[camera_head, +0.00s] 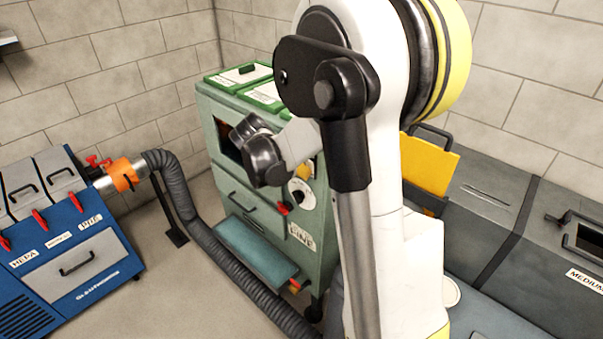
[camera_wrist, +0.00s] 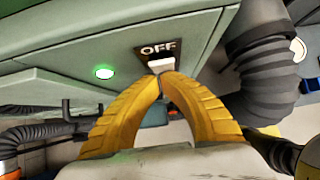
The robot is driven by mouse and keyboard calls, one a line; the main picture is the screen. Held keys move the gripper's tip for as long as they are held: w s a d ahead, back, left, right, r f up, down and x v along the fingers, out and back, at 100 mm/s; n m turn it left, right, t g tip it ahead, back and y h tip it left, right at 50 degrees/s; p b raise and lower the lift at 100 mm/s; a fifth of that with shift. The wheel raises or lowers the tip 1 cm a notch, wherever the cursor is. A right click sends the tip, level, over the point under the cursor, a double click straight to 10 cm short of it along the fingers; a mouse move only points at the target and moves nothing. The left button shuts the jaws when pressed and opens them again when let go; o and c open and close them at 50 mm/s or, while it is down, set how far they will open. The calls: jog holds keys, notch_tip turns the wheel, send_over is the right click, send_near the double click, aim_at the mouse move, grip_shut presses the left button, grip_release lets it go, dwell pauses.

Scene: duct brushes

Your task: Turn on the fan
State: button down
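In the wrist view my gripper (camera_wrist: 161,76) has two yellow ribbed fingers that bow outward and meet at their tips, with nothing seen between them. A small white switch piece (camera_wrist: 158,62) is right at the fingertips, under a dark label reading OFF (camera_wrist: 158,48). The tips cover its lower part, so I cannot tell whether they touch it. A lit green lamp (camera_wrist: 104,73) is on the same grey-green panel, left of the switch. In the head view the green cabinet (camera_head: 215,215) stands behind my arm, and my gripper is hidden there.
A blue machine (camera_head: 90,275) is at the left, joined by an orange collar (camera_head: 124,175) to a dark ribbed hose (camera_head: 215,245). Grey ducting (camera_head: 500,215) fills the right. In the wrist view a thick ribbed hose (camera_wrist: 262,65) is close to the right of the fingers.

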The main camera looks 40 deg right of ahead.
jog(key=shift+r, duration=0.2)
jog(key=shift+r+p, duration=0.55)
jog(key=shift+r, duration=0.1)
jog(key=a+r+p, duration=0.1)
jog(key=a+r, duration=0.1)
jog(key=a, duration=0.4)
jog(key=s+a+r+p, duration=0.1)
jog(key=a+r, duration=0.2)
jog(key=a, duration=0.2)
jog(key=shift+s+a+r+p, duration=0.3)
jog(key=shift+a+r, duration=0.05)
jog(key=shift+a, duration=0.05)
